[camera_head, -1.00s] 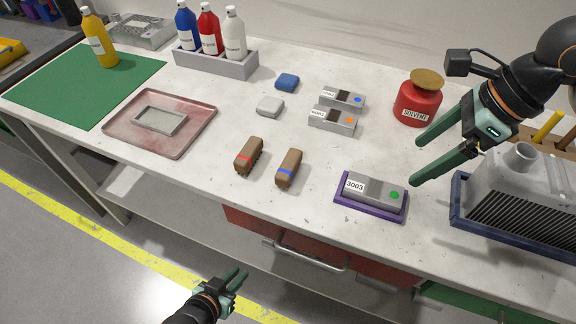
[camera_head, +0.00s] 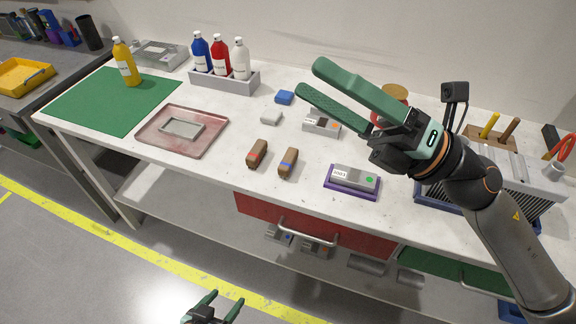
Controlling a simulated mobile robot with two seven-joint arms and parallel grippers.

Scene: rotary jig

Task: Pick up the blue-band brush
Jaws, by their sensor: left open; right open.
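The blue-band brush (camera_head: 288,163) is a small brown block with a blue stripe, lying on the white workbench (camera_head: 215,176). A similar brown brush with a red band (camera_head: 257,153) lies just left of it. My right gripper (camera_head: 307,78) is open and empty. It hangs in the air above the bench's back right side, apart from both brushes, its fingers pointing left. My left gripper (camera_head: 216,297) is open and empty at the bottom edge, low in front of the bench.
A grey part on a purple tray (camera_head: 351,191) lies right of the brushes. A pink tray (camera_head: 200,151) with a grey frame lies left. Bottles stand in a grey holder (camera_head: 240,86) behind. My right arm partly hides the red solvent jar and the finned grey housing (camera_head: 530,182).

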